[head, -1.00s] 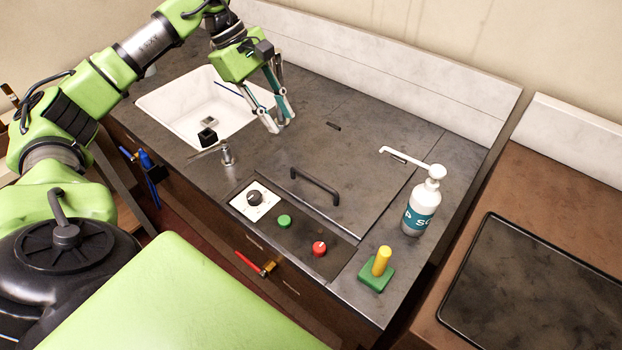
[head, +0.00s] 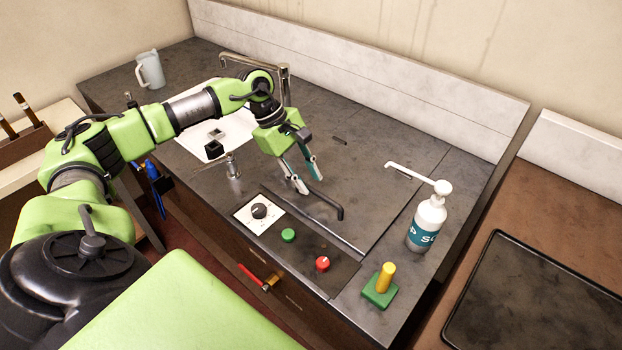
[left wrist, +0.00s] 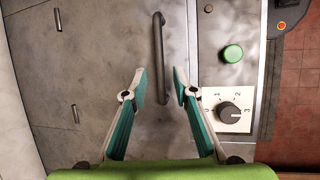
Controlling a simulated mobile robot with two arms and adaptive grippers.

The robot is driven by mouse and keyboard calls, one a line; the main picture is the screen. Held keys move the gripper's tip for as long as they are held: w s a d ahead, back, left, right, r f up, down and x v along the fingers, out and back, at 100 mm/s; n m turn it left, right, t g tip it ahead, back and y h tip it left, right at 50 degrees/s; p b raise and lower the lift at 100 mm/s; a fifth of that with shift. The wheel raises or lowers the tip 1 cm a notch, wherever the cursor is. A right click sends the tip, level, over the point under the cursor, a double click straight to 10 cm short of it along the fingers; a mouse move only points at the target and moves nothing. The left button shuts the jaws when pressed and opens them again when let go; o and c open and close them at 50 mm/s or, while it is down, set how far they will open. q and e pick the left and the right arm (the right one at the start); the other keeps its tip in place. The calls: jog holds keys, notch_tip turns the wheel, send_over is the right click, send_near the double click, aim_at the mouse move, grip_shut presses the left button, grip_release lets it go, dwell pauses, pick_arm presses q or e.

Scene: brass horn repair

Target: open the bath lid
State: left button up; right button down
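The bath lid (head: 375,175) is a dark grey panel set flush in the counter, and it lies closed. Its black bar handle (head: 335,208) is near the front edge. My left gripper (head: 309,184) is over the lid at the handle's left end, its fingers covering part of the handle in the head view. In the left wrist view the handle (left wrist: 159,45) runs up the picture, ahead of and between the fingertips (left wrist: 160,80). My right gripper is not in view.
In front of the lid are a dial (head: 259,211), a green button (head: 288,235) and a red knob (head: 322,263). A soap pump bottle (head: 427,222) and a yellow peg on a green base (head: 381,287) stand to the right. A white sink (head: 205,140) is behind my left arm.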

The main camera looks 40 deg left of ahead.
pick_arm(q)
jog(key=shift+x, duration=1.25)
grip_shut()
jog(key=shift+r, duration=0.1)
